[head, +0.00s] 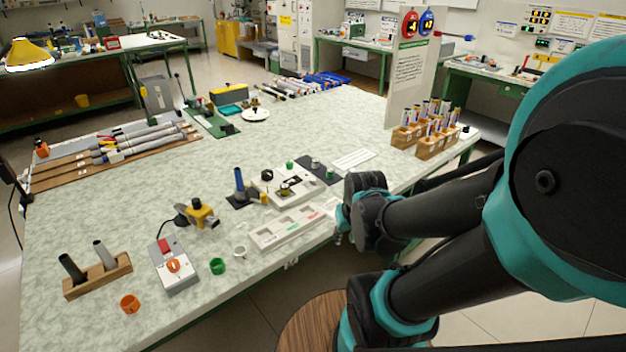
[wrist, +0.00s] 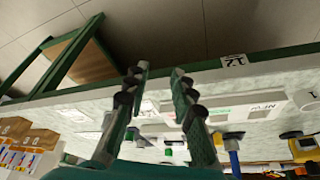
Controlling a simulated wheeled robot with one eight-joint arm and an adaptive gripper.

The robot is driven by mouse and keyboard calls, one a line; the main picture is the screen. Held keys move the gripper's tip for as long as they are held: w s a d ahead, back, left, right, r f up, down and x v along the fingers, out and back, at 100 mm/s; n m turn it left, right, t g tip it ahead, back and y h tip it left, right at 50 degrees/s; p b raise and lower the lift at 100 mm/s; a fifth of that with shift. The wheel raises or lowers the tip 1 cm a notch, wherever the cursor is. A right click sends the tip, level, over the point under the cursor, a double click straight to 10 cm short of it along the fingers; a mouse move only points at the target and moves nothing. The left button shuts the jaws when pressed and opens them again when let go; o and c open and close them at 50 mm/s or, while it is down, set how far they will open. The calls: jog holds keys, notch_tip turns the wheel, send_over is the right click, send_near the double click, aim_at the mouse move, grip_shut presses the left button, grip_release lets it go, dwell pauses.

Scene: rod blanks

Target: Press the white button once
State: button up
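A light control box (head: 285,187) with small dark and pale round parts stands near the middle of the bench. A small pale cap (head: 315,163) is on the dark strip behind it. I cannot tell which part is the white button. My gripper (head: 340,225) is at the bench's front edge, right of the white tray, and is partly hidden by my arm in the head view. In the wrist view, my gripper (wrist: 159,72) has its two fingers apart with nothing held between them. It is apart from the control box.
A white compartment tray (head: 287,228) lies at the front edge. Left are a switch box (head: 174,266), a yellow tool (head: 200,213), a green ring (head: 217,266) and an orange ring (head: 130,304). Wooden racks with tubes (head: 437,148) stand at right beside an upright sign panel (head: 411,85).

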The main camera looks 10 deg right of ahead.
grip_shut()
dwell(1.1)
